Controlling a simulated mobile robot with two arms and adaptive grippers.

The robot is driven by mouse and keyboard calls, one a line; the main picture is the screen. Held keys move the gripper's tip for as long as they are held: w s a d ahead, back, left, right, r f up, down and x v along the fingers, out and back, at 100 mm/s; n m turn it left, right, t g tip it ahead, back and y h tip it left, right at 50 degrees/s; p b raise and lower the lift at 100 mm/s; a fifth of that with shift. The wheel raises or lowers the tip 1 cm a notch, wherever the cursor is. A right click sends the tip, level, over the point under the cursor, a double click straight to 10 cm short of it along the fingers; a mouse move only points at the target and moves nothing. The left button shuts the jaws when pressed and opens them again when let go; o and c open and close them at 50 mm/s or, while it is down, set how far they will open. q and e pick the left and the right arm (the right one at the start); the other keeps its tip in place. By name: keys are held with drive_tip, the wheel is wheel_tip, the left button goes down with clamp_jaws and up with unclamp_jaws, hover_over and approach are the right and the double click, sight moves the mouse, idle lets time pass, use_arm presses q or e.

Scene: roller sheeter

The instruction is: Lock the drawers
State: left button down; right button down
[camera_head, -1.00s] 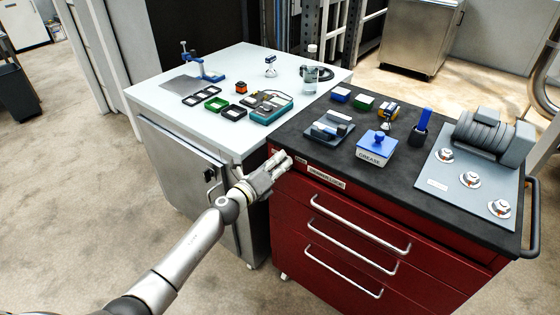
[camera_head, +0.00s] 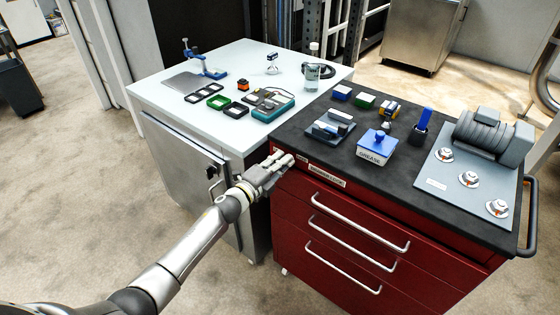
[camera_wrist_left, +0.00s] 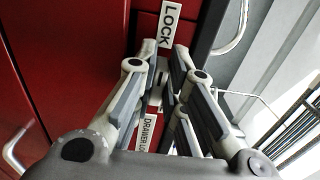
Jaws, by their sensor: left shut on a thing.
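The red drawer cabinet (camera_head: 300,205) has a dark top and several drawers with silver handles; the drawers look shut. A white label (camera_head: 327,176) is on its upper front. In the left wrist view, a LOCK label (camera_wrist_left: 169,22) and a DRAWER LOCK label (camera_wrist_left: 147,134) lie on either side of my fingers. My left gripper (camera_head: 284,160) is at the cabinet's upper left front corner, shut on the small drawer lock piece (camera_wrist_left: 157,82), which the fingers mostly hide. The lock's turn position cannot be told. My right gripper is not in view.
A white-topped cabinet (camera_head: 215,135) with small parts adjoins on the left. On the dark top stand a grease box (camera_head: 372,152), a motor unit (camera_head: 492,135) and small blocks. The floor (camera_head: 90,210) in front and left is clear.

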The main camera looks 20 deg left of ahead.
use_arm(q)
drive_tip(key=shift+w+r, duration=0.1)
drive_tip(key=shift+r, duration=0.2)
drive_tip(key=c, duration=1.5)
unclamp_jaws()
drive_tip(key=shift+f, duration=0.15)
drive_tip(key=shift+d+f, duration=0.1)
drive_tip(key=shift+f, duration=0.05)
drive_tip(key=v, duration=1.2)
